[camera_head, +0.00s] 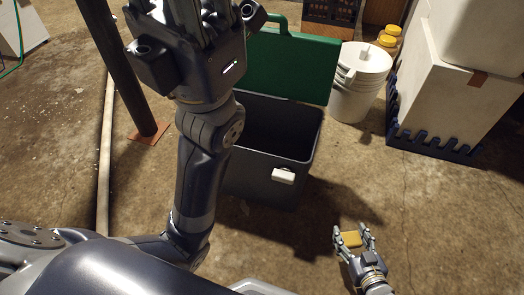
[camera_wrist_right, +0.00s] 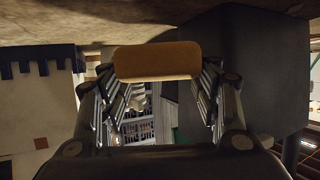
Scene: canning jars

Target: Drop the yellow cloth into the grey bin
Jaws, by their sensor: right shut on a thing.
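The yellow cloth (camera_head: 352,240) looks like a small, flat yellow-tan block. My right gripper (camera_head: 349,236) is shut on it, at the lower right of the head view, to the right of and nearer than the bin. The right wrist view also shows the cloth (camera_wrist_right: 156,60) between the fingertips. The grey bin (camera_head: 262,181) stands on the floor at the middle, its green lid (camera_head: 290,66) raised behind it and its dark inside partly visible. My left gripper (camera_head: 203,12) is raised at the top, its fingertips cut off by the frame edge.
A white bucket (camera_head: 358,84) stands right of the bin, with yellow-lidded jars (camera_head: 388,38) behind it. White boxes (camera_head: 440,90) stand at the right. A dark post (camera_head: 117,62) and a pale hose (camera_head: 104,165) are at left. Floor between bin and right gripper is clear.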

